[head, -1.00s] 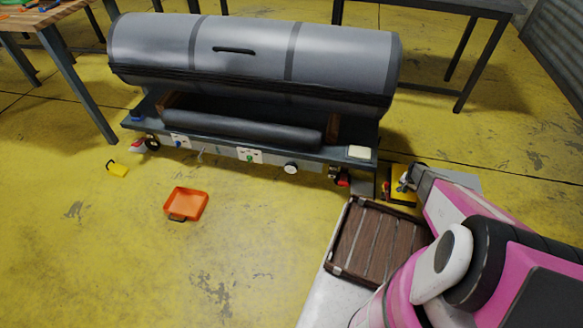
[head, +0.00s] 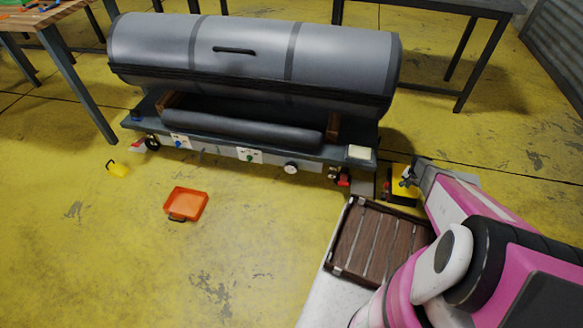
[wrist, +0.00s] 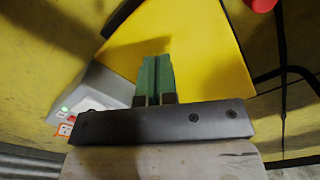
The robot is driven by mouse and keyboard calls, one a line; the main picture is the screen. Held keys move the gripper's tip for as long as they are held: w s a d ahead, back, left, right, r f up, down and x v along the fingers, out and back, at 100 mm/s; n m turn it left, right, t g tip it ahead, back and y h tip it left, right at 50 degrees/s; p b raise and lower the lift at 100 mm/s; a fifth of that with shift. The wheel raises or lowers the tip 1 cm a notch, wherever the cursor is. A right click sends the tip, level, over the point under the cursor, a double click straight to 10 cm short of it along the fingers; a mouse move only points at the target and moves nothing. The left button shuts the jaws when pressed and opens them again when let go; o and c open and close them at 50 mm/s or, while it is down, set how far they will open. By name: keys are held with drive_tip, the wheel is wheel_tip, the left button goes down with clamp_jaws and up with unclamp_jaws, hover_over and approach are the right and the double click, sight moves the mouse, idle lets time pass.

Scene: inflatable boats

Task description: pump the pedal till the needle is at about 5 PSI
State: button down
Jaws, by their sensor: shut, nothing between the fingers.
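The yellow pedal (head: 397,187) sits on the floor at the right end of the grey bench, with a dark part beneath its front edge. In the wrist view its yellow plate (wrist: 195,45) fills the top middle. My gripper (head: 405,181) is over the pedal; its green fingertips (wrist: 155,72) are shut together with nothing between them. I cannot tell whether they touch the plate. A round white gauge (head: 291,168) is on the bench front; its needle is too small to read. A grey inflatable roll (head: 240,132) lies on the bench before a large grey cylinder (head: 250,60).
A brown slatted crate (head: 375,245) stands close to my arm. A red object (head: 343,180) is at the bench's right end. The front left floor is mostly open.

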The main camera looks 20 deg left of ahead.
drive_tip(key=shift+w+f, duration=0.1)
drive_tip(key=shift+f, duration=2.35)
drive_tip(key=shift+r, duration=2.5)
drive_tip(key=shift+f, duration=0.2)
drive_tip(key=shift+r, duration=0.2)
